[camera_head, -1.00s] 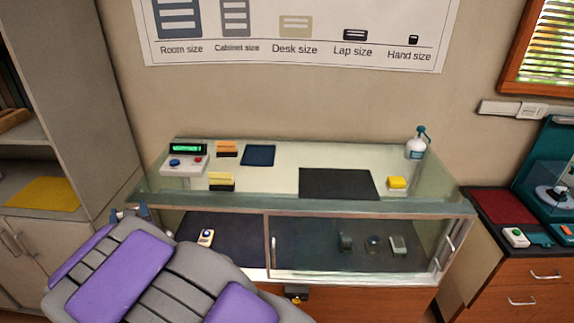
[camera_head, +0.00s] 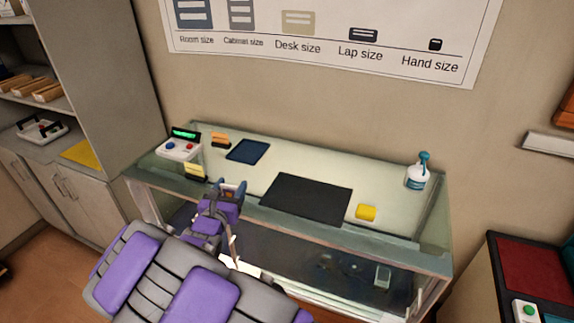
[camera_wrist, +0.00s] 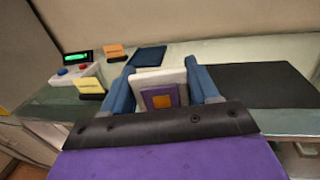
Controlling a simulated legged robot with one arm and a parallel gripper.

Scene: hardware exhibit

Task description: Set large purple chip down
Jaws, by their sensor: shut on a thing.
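The large purple chip (camera_wrist: 148,98) shows in the wrist view as a pale square plate with a purple square and an orange centre. My gripper (camera_wrist: 163,70) is shut on it, with a blue finger on each side. In the head view, my gripper (camera_head: 232,188) is at the front edge of the glass display case (camera_head: 370,226), left of the black mat (camera_head: 306,200). The chip is too small to make out clearly there. The black mat lies bare on the case top and also shows in the wrist view (camera_wrist: 262,86), right of my gripper.
On the case top are a small blue mat (camera_head: 248,150), a device with a green display (camera_head: 180,147), an orange-topped holder (camera_head: 220,139), a yellow card in a holder (camera_head: 195,170), a yellow block (camera_head: 366,212) and a spray bottle (camera_head: 418,173). A wall stands behind.

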